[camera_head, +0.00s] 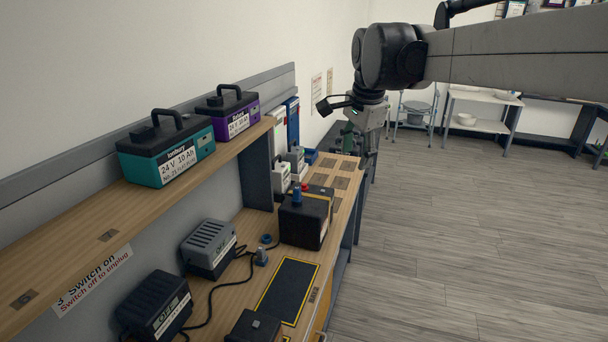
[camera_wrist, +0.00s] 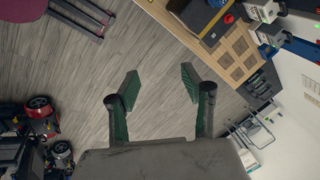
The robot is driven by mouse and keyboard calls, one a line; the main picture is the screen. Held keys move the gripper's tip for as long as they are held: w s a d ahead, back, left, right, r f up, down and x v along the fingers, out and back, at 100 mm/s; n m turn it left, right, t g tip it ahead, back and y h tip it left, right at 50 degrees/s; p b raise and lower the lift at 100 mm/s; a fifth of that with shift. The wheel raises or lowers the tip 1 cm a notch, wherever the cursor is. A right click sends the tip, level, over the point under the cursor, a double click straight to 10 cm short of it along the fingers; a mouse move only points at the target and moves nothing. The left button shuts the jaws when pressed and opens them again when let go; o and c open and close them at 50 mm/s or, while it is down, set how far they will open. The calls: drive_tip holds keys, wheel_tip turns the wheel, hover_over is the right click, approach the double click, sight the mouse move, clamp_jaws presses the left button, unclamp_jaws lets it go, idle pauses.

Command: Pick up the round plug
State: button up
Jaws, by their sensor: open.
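Two small connectors lie on the bench in the head view, near the two dark chargers. One is a round blue piece (camera_head: 266,239), the other a grey upright plug (camera_head: 261,257) by a black cable. I cannot tell for sure which is the round plug. My gripper (camera_head: 350,138) hangs beyond the far end of the bench, well away from both and partly hidden by its own wrist. In the wrist view my gripper (camera_wrist: 160,80) has its green-padded fingers spread with only floor between them. Neither connector can be made out in the wrist view.
The upper charger (camera_head: 209,249) and lower charger (camera_head: 155,306) stand on the bench. A black battery box (camera_head: 304,220) stands right of the connectors. Teal (camera_head: 167,150) and purple (camera_head: 228,115) batteries sit on the shelf above. A yellow-edged dark mat (camera_head: 287,291) is bare. Open floor lies right.

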drive_tip(key=w+a+f+m+g+p, duration=0.1)
drive_tip(key=w+a+m, duration=0.15)
drive_tip(key=w, duration=0.35)
drive_tip(key=w+a+f+m+p, duration=0.1)
drive_tip(key=w+a+m, duration=0.1)
drive_tip(key=w+a, duration=0.25)
drive_tip(key=m+g+p, duration=0.2)
drive_tip(key=m, duration=0.3)
hover_over(297, 188)
wheel_tip(297, 188, down, 8)
drive_tip(key=shift+h, duration=0.3)
wheel_tip(297, 188, down, 8)
drive_tip(key=shift+d+r, duration=0.1)
drive_tip(key=shift+d, duration=0.05)
drive_tip(key=shift+w+f+p, duration=0.1)
drive_tip(key=shift+f+p, duration=0.45)
drive_tip(key=shift+f, duration=2.25)
drive_tip(key=shift+c, duration=0.4)
clamp_jaws()
